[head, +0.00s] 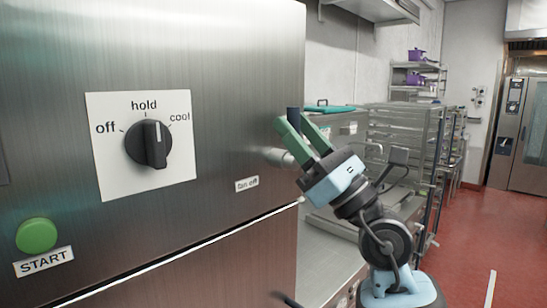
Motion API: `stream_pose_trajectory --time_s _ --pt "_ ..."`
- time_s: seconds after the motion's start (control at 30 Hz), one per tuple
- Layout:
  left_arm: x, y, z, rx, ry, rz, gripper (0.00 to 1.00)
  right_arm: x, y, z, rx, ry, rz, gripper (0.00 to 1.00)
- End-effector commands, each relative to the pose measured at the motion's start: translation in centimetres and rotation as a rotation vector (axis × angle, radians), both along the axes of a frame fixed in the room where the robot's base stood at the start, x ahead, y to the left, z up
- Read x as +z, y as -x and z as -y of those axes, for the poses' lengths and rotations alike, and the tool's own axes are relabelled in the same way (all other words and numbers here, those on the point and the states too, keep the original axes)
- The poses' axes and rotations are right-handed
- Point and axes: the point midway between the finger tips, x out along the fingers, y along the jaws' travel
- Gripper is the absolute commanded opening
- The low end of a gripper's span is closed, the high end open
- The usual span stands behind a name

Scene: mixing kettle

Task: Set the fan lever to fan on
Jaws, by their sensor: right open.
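The fan lever shows at the right edge of the steel front panel, mostly hidden by my right gripper. I take the pale metal stub (274,156) to be its pivot and the dark blue piece (293,116) to be its grip, standing roughly upright. A small label (247,184), which seems to read "fan off", is below and left of the stub. My right gripper (295,126) is open, its green fingers pointing up and left at the lever. The dark piece shows by the fingertips; I cannot tell whether they touch it.
A green START button (37,235) is at lower left. A steel counter (322,262) and wire racks (408,145) stand behind my right arm. Red floor (470,240) is open at right.

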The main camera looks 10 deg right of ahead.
Motion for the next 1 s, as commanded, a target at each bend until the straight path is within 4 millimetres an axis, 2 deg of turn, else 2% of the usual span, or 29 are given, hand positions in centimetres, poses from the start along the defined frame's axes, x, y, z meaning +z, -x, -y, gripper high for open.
stream_pose_trajectory --time_s 0.5,0.93,1.0 --pt "-1.3 1.1 0.0 0.0 0.0 -0.034 0.0 -3.9 2.4 2.6 -0.001 0.002 -0.003 0.44" --pt "-1.3 1.1 0.0 -0.001 -0.001 -0.034 0.0 -4.0 2.8 2.9 -0.001 0.001 0.001 0.44" --pt "-1.1 1.0 0.0 -0.001 0.001 -0.031 0.0 -4.8 2.5 2.9 0.025 -0.02 -0.028 0.44"
